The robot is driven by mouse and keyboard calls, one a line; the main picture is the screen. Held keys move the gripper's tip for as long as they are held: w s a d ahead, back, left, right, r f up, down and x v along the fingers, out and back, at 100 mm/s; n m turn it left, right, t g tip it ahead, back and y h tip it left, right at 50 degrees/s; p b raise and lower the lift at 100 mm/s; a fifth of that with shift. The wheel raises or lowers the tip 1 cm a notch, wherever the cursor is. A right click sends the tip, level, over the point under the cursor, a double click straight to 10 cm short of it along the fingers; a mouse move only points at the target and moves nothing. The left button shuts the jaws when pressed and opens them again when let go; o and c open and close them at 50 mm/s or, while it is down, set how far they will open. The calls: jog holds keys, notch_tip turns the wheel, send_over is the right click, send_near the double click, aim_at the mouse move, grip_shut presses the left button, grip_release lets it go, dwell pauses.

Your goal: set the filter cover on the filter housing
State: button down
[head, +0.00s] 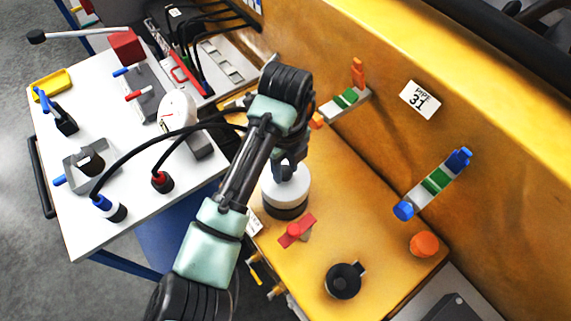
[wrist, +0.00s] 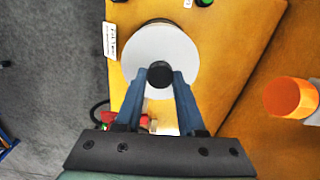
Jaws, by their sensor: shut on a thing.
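The filter cover (head: 287,190) is a white round cap. In the wrist view it shows as a white disc (wrist: 136,66) with a dark knob (wrist: 160,75) at its middle. My gripper (head: 287,171) comes down from above, and in the wrist view its two blue fingers (wrist: 160,80) are shut on the knob. A black round body (head: 285,212), seemingly the filter housing, shows directly under the white cap. The cap looks upright and roughly centred over it. I cannot tell whether the cap rests fully on it, and the cap hides its top.
A red handle (head: 296,231) and a black round fitting (head: 344,281) stand in front on the yellow casting (head: 385,225). An orange knob (head: 424,244) is at the right. Blue-and-green fittings (head: 436,181) are on the yellow wall. A white table (head: 115,215) with tools and cables stands left.

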aim_at(285, 172)
jog(key=shift+f, duration=0.4)
jog(key=shift+c, duration=2.1)
grip_release()
jog(key=shift+r, duration=0.1)
notch_tip(285, 172, up, 13)
jog(key=shift+p, duration=0.4)
